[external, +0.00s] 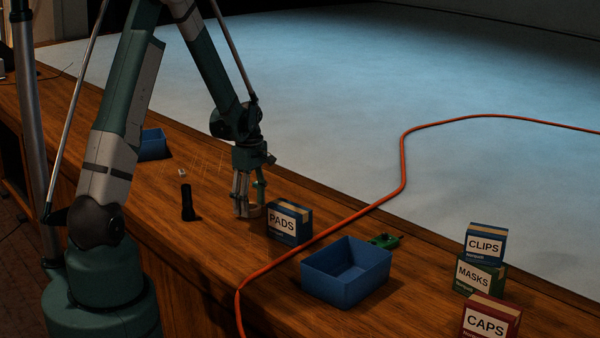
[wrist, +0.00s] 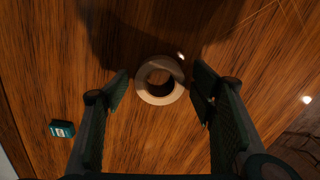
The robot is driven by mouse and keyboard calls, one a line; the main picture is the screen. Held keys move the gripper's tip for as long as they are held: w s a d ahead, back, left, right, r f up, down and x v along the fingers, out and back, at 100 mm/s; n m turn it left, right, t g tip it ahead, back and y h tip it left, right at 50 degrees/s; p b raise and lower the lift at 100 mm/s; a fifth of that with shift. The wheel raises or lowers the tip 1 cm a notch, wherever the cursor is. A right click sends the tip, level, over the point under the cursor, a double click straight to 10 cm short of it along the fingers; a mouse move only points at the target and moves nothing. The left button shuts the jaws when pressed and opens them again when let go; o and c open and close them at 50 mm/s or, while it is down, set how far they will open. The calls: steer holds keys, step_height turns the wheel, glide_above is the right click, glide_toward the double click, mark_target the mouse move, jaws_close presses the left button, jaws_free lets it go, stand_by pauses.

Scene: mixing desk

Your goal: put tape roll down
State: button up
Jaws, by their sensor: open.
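The tape roll (wrist: 146,92) is a pale ring with a dark centre, lying flat on the wooden desk in the wrist view. In the external view the tape roll (external: 254,211) shows partly behind the fingers. My gripper (wrist: 160,86) is open, with one finger on each side of the roll and visible gaps between fingers and roll. In the external view my gripper (external: 248,208) points down, low over the desk, just left of the PADS box (external: 287,223).
A blue bin (external: 346,288) and a green item (external: 385,241) lie to the right, past an orange cable (external: 330,232). CLIPS (external: 485,246), MASKS (external: 478,276) and CAPS (external: 488,318) boxes stand far right. A black upright object (external: 187,203) and another blue bin (external: 154,143) are left.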

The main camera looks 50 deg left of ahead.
step_height(320, 180, up, 12)
steer(key=p, duration=0.1)
steer(key=shift+p, duration=0.3)
stand_by(0.3)
stand_by(0.5)
steer(key=s+d+r+m+t, duration=0.2)
steer(key=s+d+r+m, duration=0.25)
steer(key=d+r, duration=0.35)
steer(key=s+d+r+m+t, duration=0.1)
steer(key=s+d+r+m, duration=0.35)
steer(key=d+r, duration=0.3)
steer(key=s+d+r+m+t, duration=0.4)
steer(key=s+d+m, duration=0.8)
steer(key=s, duration=0.3)
steer(key=shift+s+d, duration=0.15)
steer(key=shift+d, duration=0.35)
